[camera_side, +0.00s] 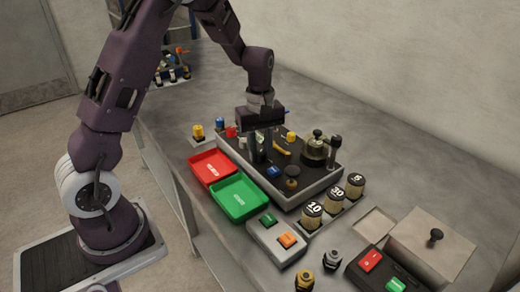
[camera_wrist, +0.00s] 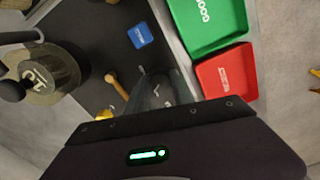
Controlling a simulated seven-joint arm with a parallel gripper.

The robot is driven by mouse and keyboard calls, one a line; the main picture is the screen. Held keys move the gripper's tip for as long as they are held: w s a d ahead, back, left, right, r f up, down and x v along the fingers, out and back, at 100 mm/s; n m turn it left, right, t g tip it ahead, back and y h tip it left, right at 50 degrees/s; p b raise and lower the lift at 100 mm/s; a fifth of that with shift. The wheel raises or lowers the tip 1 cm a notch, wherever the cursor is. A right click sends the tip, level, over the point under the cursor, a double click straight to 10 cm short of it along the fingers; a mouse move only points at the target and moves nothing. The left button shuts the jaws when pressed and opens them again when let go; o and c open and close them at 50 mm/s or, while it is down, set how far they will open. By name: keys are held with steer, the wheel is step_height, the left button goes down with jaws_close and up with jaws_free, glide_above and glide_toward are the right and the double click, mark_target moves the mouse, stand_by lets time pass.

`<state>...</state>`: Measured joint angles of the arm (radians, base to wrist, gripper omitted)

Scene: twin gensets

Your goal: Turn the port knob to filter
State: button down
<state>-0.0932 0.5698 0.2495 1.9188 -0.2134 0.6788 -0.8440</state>
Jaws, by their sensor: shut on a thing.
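A dark control panel (camera_side: 318,178) in a pale frame lies on the bench; it also shows in the wrist view (camera_wrist: 95,65). My gripper (camera_side: 257,155) points down at the panel's left part, its fingers low against it. In the wrist view my gripper (camera_wrist: 155,88) is shut on what looks like the port knob, which the fingers almost wholly hide. Small white marks show on the panel beside the fingers, too small to read. The knob's setting cannot be made out.
Several labelled jars stand at right.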

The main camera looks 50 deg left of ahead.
mark_target(260, 153)
steer(key=m, duration=1.1)
steer(key=shift+m, duration=2)
steer(key=c, duration=1.1)
jaws_free()
step_height(260, 153, up, 7)
steer(key=shift+r, duration=0.1)
